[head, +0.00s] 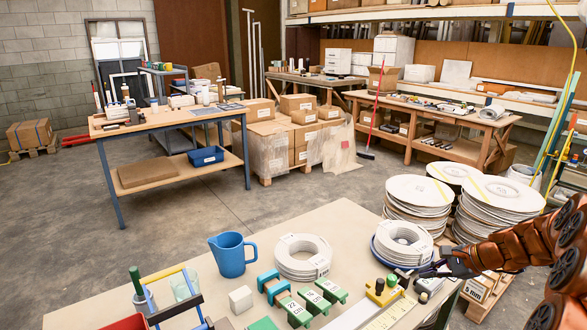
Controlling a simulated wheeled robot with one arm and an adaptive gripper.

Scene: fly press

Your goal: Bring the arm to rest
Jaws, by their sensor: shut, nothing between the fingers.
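My orange-brown arm (510,247) reaches in from the right edge of the head view. My gripper (432,270) is at its end, dark and small, pointing left over the right edge of the near table (340,222). Its fingers look closed, with nothing seen between them. It appears just in front of a white coil (403,236) on a blue-rimmed base and right of a yellow-and-green tool (381,289). I cannot tell whether it touches either.
A blue jug (231,254), another white coil (302,256), a white block (241,299) and several green labelled blocks (292,310) stand on the near table. Stacked white reels (418,195) stand beyond its right side. Open floor (290,207) lies behind it.

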